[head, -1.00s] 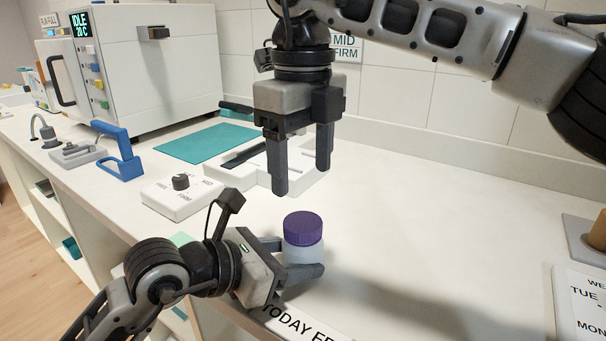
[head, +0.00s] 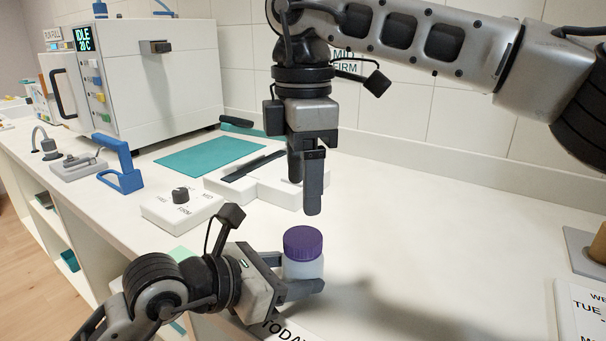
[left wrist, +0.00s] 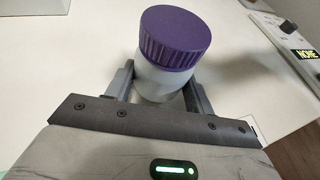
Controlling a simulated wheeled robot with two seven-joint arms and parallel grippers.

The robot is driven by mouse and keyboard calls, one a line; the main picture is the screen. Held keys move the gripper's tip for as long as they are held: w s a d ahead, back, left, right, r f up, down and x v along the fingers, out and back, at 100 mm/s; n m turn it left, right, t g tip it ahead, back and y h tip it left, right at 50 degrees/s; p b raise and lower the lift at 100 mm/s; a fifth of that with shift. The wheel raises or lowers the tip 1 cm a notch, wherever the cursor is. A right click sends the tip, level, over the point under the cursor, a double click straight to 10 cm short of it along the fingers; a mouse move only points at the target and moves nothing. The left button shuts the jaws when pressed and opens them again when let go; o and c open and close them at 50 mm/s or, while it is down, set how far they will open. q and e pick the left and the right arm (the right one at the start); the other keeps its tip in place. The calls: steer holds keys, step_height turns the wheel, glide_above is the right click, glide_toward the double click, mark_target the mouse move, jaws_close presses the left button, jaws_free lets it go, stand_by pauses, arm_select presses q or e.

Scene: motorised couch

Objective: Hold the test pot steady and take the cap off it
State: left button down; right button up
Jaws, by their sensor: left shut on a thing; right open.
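The test pot (head: 303,268) is a small whitish pot with a ribbed purple cap (head: 303,242) on top. It is upright near the front of the bench. My left gripper (head: 298,280) is shut on the pot's body, below the cap. In the left wrist view the pot (left wrist: 166,84) sits between the two fingers, and the cap (left wrist: 176,36) is clear of them. My right gripper (head: 308,190) is open and empty, pointing down above and a little behind the cap, apart from it. Whether the pot's base touches the bench is hidden.
A white dial block (head: 180,208) and a white fixture (head: 262,185) stand behind and left. A teal mat (head: 210,156), a blue handle (head: 122,168) and a white oven-like box (head: 160,75) are farther back. The bench (head: 440,230) right of the pot is clear.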

mark_target(303, 236)
steer(key=shift+f+m, duration=0.3)
steer(key=shift+f, duration=3.7)
